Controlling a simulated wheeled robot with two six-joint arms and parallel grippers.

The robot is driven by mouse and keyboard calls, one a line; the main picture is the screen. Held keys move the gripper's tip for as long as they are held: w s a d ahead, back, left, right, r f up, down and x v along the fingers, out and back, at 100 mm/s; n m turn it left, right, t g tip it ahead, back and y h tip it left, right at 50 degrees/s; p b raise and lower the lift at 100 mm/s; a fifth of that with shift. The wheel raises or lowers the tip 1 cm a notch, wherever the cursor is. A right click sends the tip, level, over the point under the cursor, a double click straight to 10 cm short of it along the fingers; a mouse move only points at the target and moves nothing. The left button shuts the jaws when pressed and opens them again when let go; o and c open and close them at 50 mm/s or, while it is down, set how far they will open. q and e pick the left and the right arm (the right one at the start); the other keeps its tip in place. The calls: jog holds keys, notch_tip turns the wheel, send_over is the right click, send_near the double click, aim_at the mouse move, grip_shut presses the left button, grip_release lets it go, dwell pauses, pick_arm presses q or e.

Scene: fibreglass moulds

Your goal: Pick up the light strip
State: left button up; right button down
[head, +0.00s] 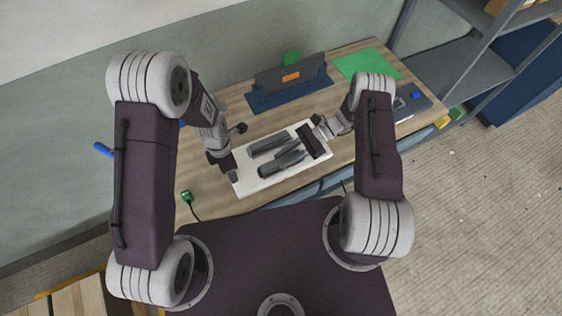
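I cannot pick out the light strip for certain. A white board (249,186) lies on the wooden table, with long dark grey pieces (268,143) on and above it. My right gripper (296,152) is over the right part of the board, its dark palm block facing left. The grey shapes beside it overlap its fingers, so its opening is unclear. My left gripper (223,168) points down at the board's left edge. It is small and dark, and its fingers cannot be told apart.
A dark blue stand (290,82) with an orange label stands at the table's back. A green sheet (367,65) lies at the back right, and a grey-blue device (411,106) at the right. A small green item (186,197) with a black cable is at the front left. Grey shelving (478,65) stands right.

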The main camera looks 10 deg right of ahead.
aim_at(285, 159)
notch_tip(285, 159, up, 10)
dwell(0.5)
pick_arm(q)
jog(key=o, duration=1.9)
jog(key=shift+r, duration=0.1)
notch_tip(285, 159, up, 12)
jog(key=shift+f, duration=0.1)
